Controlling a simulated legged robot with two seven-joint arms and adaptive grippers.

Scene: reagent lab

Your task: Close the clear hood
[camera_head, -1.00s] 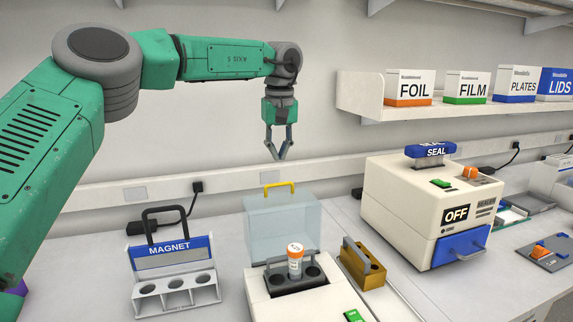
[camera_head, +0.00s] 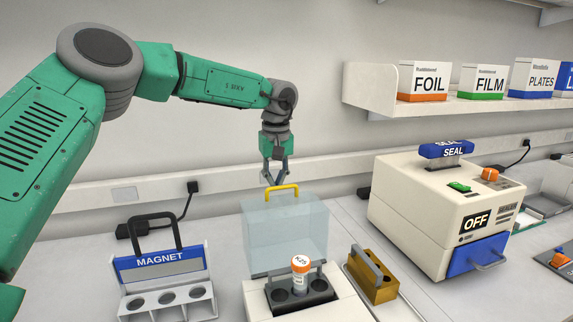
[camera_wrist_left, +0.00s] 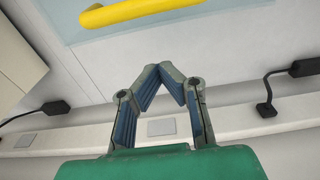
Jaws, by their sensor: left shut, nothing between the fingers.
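The clear hood (camera_head: 285,237) stands raised at the back of a white device (camera_head: 335,306), with a yellow handle (camera_head: 282,188) on its top edge. An orange-capped tube (camera_head: 300,274) stands in the dark block in front of the hood. My left gripper (camera_head: 274,182) is shut and empty, just above and behind the yellow handle, apart from it as far as I can tell. In the left wrist view the gripper's fingertips (camera_wrist_left: 166,68) meet, and the yellow handle (camera_wrist_left: 140,12) shows beyond them at the top. My right gripper is not in view.
A magnet rack (camera_head: 165,275) stands to the left of the device. A brass block with a handle (camera_head: 373,276) is close on its right. A sealer (camera_head: 445,215) marked OFF stands farther right, below a shelf (camera_head: 440,104) of boxes.

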